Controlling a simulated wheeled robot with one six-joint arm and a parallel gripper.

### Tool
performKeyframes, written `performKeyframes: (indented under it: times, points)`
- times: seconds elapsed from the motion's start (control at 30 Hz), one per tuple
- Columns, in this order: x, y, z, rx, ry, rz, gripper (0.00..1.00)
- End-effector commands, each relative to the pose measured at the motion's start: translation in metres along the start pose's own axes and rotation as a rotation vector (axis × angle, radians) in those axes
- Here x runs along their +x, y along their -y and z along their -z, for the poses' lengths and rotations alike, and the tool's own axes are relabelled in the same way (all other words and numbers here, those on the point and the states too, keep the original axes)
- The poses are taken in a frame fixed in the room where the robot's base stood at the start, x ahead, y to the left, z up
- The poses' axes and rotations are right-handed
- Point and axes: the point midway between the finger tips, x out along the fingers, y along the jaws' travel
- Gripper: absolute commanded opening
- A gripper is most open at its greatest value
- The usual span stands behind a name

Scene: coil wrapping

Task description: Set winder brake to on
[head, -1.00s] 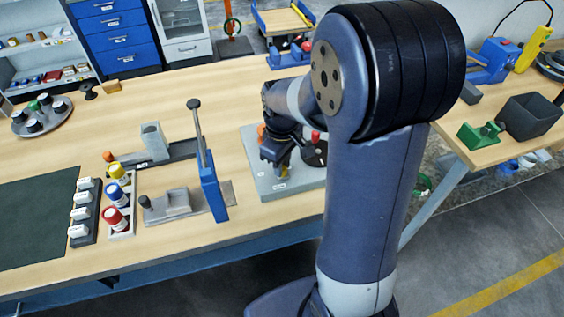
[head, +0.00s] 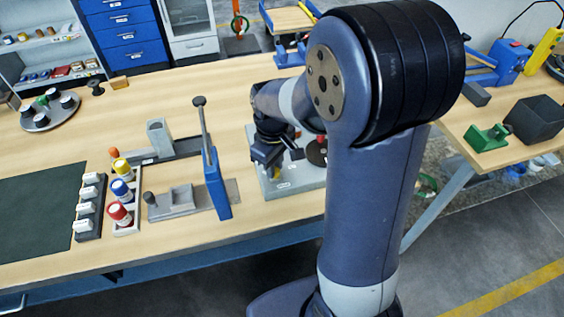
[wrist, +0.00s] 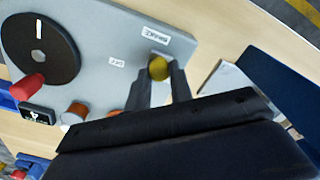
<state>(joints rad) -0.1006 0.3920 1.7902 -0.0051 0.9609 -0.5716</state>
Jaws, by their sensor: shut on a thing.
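The winder is a grey plate (head: 285,184) on the bench, partly behind my arm in the head view. In the wrist view its plate (wrist: 105,40) carries a BRAKE label (wrist: 151,37) and an OFF label (wrist: 116,63). The yellow brake knob (wrist: 158,67) is between my gripper's fingertips (wrist: 160,82), below the BRAKE label and right of the OFF label. My gripper is shut on the knob and also shows over the plate in the head view (head: 271,164). No ON label shows.
On the winder are a black disc (wrist: 40,48), a red knob (wrist: 28,88), and an orange knob (wrist: 75,113). A blue upright lever (head: 214,182) stands left of the winder. Bottles (head: 121,190) and a dark mat (head: 35,208) lie farther left.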

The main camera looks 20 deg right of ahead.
Motion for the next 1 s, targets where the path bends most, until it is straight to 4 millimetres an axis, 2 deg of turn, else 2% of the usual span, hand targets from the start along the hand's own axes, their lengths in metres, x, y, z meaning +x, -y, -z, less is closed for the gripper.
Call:
performKeyframes:
  times: [0.17,0.2,0.47,0.77,0.87,1.0]
  points:
    - [0.0,0.002,0.002,0.002,-0.006,0.004,0.0]
    - [0.0,0.002,0.002,0.002,-0.007,0.005,0.23]
    - [0.0,0.001,0.002,0.001,-0.005,0.004,0.43]
    - [-0.005,0.001,0.002,0.001,-0.006,0.002,0.43]
    - [-0.017,0.0,0.002,0.001,-0.008,0.0,0.43]
    - [-0.045,0.0,0.002,0.001,-0.01,-0.001,0.43]
